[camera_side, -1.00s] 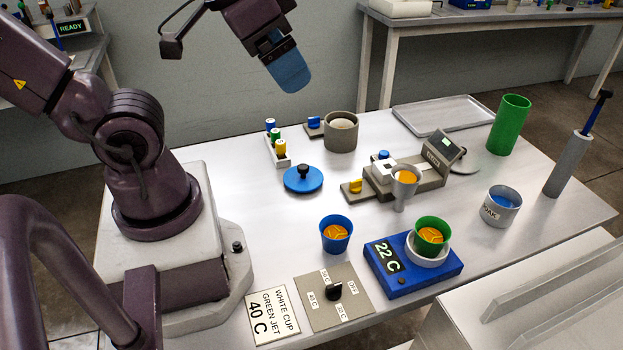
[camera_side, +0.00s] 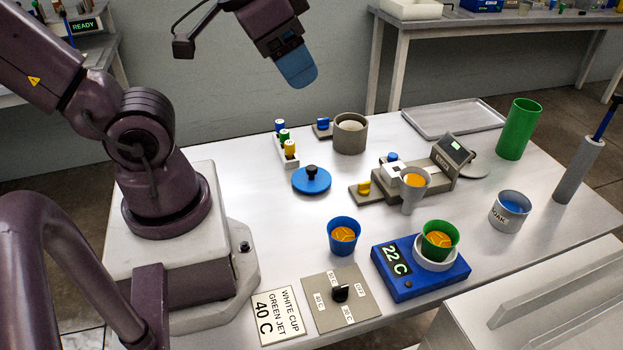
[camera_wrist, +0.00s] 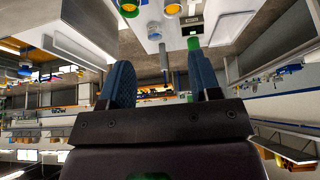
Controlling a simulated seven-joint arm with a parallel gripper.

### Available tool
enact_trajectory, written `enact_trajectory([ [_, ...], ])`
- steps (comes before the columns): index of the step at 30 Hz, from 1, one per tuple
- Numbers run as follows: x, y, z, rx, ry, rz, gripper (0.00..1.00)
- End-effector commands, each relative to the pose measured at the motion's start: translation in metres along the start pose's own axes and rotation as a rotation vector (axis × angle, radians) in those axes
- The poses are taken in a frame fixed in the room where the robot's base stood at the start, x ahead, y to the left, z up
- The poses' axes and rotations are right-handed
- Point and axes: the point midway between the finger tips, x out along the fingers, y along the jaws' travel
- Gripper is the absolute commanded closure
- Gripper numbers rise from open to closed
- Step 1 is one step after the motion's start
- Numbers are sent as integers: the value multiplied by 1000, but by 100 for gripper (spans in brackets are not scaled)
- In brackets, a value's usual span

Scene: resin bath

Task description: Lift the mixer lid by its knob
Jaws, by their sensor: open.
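The lid is a flat blue disc (camera_side: 299,186) with a black knob (camera_side: 312,171) upright at its centre. It lies on the white table in the side view, in front of a grey round pot (camera_side: 350,139) with a pale inside, which has a blue switch beside it. My gripper (camera_side: 300,78) is high above the back of the table, well apart from the lid and knob. In the wrist view my gripper (camera_wrist: 162,75) has its two blue fingers spread with nothing between them. I cannot make out the lid in the wrist view.
A rack of small coloured bottles (camera_side: 287,153) stands behind the lid. A blue cup (camera_side: 342,246) stands in front. A grey device (camera_side: 433,172) with a grey cup (camera_side: 412,200) is to the right.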

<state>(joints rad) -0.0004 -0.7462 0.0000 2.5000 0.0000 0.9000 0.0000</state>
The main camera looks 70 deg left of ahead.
Motion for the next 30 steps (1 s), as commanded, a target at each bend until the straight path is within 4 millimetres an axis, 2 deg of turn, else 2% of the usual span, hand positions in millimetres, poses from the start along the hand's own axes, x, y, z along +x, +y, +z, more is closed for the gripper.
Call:
enact_trajectory([
  [5,27,-7,8,-44,-134,8,43],
  [11,94,-29,22,-241,-314,31,43],
  [15,143,-54,38,-417,-357,-14,43],
  [18,173,-77,53,-537,-354,-88,43],
  [21,194,-104,66,-632,-316,-185,43],
  [25,206,-134,68,-702,-211,-293,43],
  [30,206,-148,55,-716,-100,-335,43],
])
